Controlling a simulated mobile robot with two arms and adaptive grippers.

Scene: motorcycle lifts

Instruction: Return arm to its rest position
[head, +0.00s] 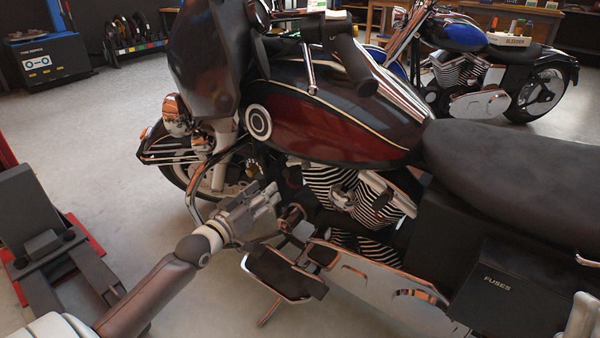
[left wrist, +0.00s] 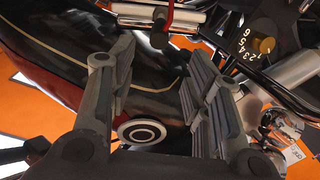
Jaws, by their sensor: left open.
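My left arm (head: 150,290) reaches in from the lower left toward a dark red and black motorcycle (head: 335,125). My left gripper (head: 268,198) is beside the bike's engine (head: 345,190), in front of it and below the tank. In the left wrist view the two fingers of the left gripper (left wrist: 155,75) stand apart with nothing held between them. A numbered dial with a brass-coloured centre (left wrist: 263,46) shows to the right of the fingers. Whether the fingers touch the bike cannot be told. My right gripper is not in view.
A footboard (head: 280,272) and chrome guard bar (head: 193,200) are close to the left gripper. A black box marked FUSES (head: 505,290) is at lower right. A black and red lift part (head: 40,235) stands at left. Open grey floor (head: 100,150) lies between. A blue motorcycle (head: 460,40) stands behind.

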